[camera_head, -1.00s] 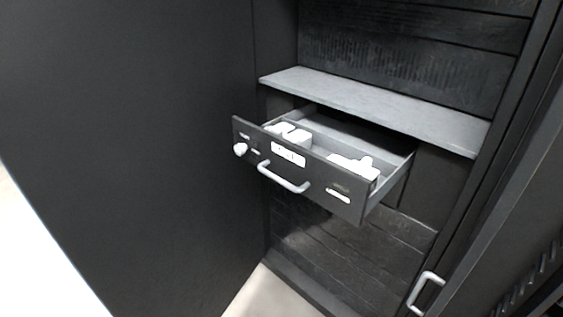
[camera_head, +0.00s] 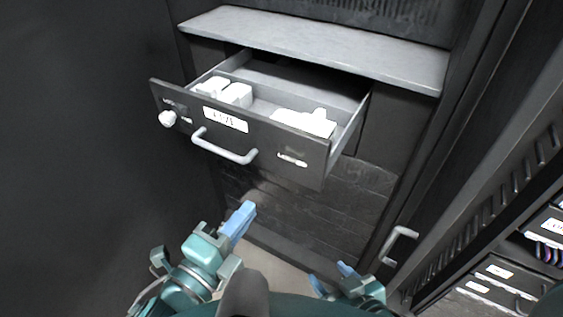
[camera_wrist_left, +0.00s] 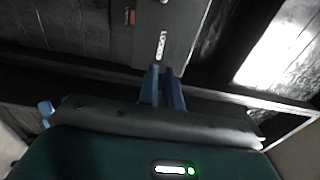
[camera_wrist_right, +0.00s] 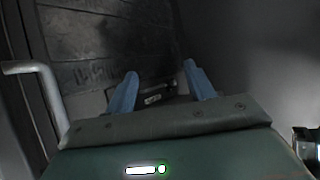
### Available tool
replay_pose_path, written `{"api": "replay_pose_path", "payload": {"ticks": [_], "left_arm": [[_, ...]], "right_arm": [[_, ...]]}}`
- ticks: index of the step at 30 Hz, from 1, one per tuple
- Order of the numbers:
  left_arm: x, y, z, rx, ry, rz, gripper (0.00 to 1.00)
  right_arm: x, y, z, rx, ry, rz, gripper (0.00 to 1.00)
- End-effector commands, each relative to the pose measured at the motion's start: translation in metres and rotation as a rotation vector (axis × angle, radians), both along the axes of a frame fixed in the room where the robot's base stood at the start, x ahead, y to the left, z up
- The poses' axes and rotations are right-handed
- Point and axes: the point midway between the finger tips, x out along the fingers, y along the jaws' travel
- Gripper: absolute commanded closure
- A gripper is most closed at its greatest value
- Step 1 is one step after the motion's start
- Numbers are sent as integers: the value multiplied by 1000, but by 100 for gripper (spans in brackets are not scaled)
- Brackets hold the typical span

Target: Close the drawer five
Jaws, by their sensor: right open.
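A dark drawer (camera_head: 275,158) with a white label, a white knob at its left and a light bar handle (camera_head: 224,148) stands pulled out of the cabinet in the head view. White items lie inside it. The label is too blurred to read surely. My left gripper (camera_head: 240,219) is below the drawer front, apart from the handle, its blue fingers together and empty. They also show close together in the left wrist view (camera_wrist_left: 162,83). My right gripper (camera_head: 331,277) is lower and further right, open and empty, with its fingers apart in the right wrist view (camera_wrist_right: 160,85).
A grey shelf (camera_head: 330,48) lies above the drawer. A dark panel (camera_head: 80,150) stands at the left. A door with a light handle (camera_head: 397,245) is at the right, with further labelled units beyond it (camera_head: 500,275). The space directly before the drawer front is clear.

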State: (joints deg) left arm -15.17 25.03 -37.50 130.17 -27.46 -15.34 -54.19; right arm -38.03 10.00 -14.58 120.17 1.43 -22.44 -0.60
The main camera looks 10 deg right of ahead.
Motion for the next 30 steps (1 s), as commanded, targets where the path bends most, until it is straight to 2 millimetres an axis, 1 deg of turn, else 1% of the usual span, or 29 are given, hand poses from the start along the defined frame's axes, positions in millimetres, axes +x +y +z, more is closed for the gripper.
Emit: {"api": "replay_pose_path", "payload": {"ticks": [1, 2, 6, 12, 15, 21, 30], "left_arm": [[9, -6, 4, -2, -5, 1, 98], [14, -9, 4, -2, -2, 2, 100], [39, -28, 3, -4, 0, 3, 100], [72, -52, 3, -4, 2, 2, 100], [84, -61, 2, -4, 4, 2, 100], [97, -70, 0, -3, 5, 2, 100], [99, -71, 0, -4, 5, 2, 100]], "right_arm": [[-3, 0, 1, -2, 11, -1, 46], [-5, -1, 0, -2, 16, -1, 46], [-10, -3, -6, -11, 41, -3, 46], [-9, -6, -4, -13, 47, -13, 46], [-8, -6, -2, -13, 48, -18, 46], [-6, -9, -4, -18, 51, -24, 46], [-4, -10, -3, -19, 49, -26, 46]]}}
